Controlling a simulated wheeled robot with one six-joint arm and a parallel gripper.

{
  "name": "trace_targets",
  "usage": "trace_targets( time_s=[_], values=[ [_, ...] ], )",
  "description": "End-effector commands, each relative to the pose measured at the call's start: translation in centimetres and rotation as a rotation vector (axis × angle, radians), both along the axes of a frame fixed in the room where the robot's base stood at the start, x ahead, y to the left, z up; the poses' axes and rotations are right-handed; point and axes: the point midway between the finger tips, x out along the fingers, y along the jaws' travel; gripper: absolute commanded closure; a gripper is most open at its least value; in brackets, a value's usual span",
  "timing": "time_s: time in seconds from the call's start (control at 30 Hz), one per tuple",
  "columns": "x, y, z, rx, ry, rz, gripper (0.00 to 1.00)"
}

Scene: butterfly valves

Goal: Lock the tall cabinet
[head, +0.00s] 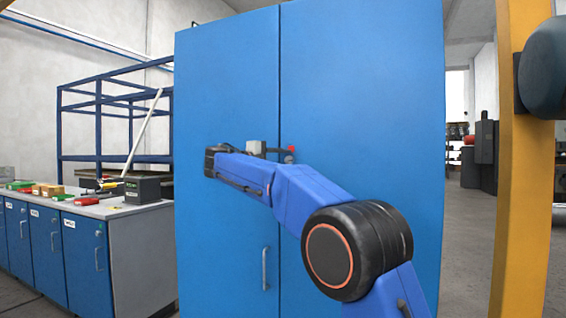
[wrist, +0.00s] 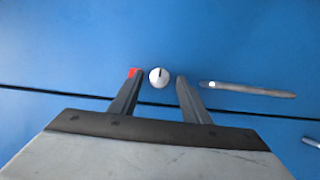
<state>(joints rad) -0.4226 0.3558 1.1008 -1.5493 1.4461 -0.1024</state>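The tall blue cabinet (head: 360,90) stands upright in front of me, with its two doors meeting at a vertical seam. In the wrist view, a round pale lock (wrist: 158,80) with a dark slot sits on the blue door face (wrist: 60,40). My gripper (wrist: 158,75) is open, with one finger on either side of the lock in the picture; whether they touch it I cannot tell. A red patch shows at the left fingertip. A grey bar-shaped handle (wrist: 250,90) lies to the right of the lock. In the head view, my arm hides part of the doors.
A long metal pull handle (head: 265,268) is low on the left door. A workbench (head: 140,212) with boxes and tools stands left of the cabinet. A yellow post (head: 523,160) rises at the right. Floor shows between cabinet and post.

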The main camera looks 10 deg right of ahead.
Motion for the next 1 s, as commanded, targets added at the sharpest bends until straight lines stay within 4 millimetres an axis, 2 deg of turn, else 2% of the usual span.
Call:
trace_targets(
  time_s=[0.3, 0.47, 1.0],
  values=[
    [-0.1, 0.1, 0.1, -0.001, -0.001, 0.001, 0.56],
    [-0.7, 1.2, 0.1, -0.001, -0.001, 0.002, 0.56],
    [-6.1, 10.2, 0.1, -0.001, -0.001, 0.004, 0.56]
  ],
)
